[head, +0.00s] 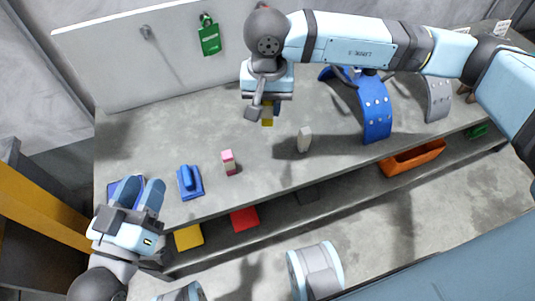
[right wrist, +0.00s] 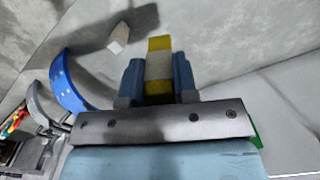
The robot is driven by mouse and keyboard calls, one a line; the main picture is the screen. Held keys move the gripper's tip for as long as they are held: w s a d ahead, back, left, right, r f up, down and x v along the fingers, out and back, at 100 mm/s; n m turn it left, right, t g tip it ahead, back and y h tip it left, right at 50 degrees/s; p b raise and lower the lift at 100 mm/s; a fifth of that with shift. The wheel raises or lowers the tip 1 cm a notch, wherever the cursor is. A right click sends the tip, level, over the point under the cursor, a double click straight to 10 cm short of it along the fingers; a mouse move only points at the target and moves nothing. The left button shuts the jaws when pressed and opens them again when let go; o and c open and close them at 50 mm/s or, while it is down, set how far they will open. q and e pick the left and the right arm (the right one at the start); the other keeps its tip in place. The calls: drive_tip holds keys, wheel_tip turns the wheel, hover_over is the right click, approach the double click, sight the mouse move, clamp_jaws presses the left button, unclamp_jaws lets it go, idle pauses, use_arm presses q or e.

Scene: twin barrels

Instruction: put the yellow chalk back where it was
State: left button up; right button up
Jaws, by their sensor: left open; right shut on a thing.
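The yellow chalk (head: 267,121) is a small yellow block with a pale band, clearest in the right wrist view (right wrist: 159,44). My right gripper (head: 262,104) is shut on it, with a blue finger on each side. The chalk is over the back middle of the grey bench (head: 330,175); I cannot tell whether it touches the top. A white chalk (head: 304,140) stands to its right and a pink chalk (head: 228,162) with a pale band to its left. My left gripper (head: 140,193) is open and empty at the bench's front left.
A blue block with a handle (head: 190,182) lies near the front edge. Blue (head: 376,112) and grey (head: 438,97) arches stand right. Yellow (head: 188,237) and red (head: 244,219) squares and an orange tray (head: 412,158) are on the lower shelf. A green tag (head: 210,37) hangs behind.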

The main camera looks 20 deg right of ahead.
wheel_tip(320, 180, down, 16)
drive_tip(key=b, duration=0.4)
drive_tip(key=shift+r, duration=0.25)
use_arm(q)
drive_tip(key=f, duration=0.1)
drive_tip(key=f+g, duration=0.1)
drive_tip(key=f, duration=0.1)
drive_tip(key=f+m+g, duration=0.1)
drive_tip(key=f, duration=0.1)
drive_tip(key=shift+w+f, duration=0.25)
drive_tip(key=shift+w, duration=0.05)
use_arm(e)
drive_tip(key=shift+f, duration=0.1)
drive_tip(key=o, duration=0.9)
use_arm(q)
drive_tip(key=shift+w+r, duration=0.1)
use_arm(e)
drive_tip(key=shift+o, duration=0.2)
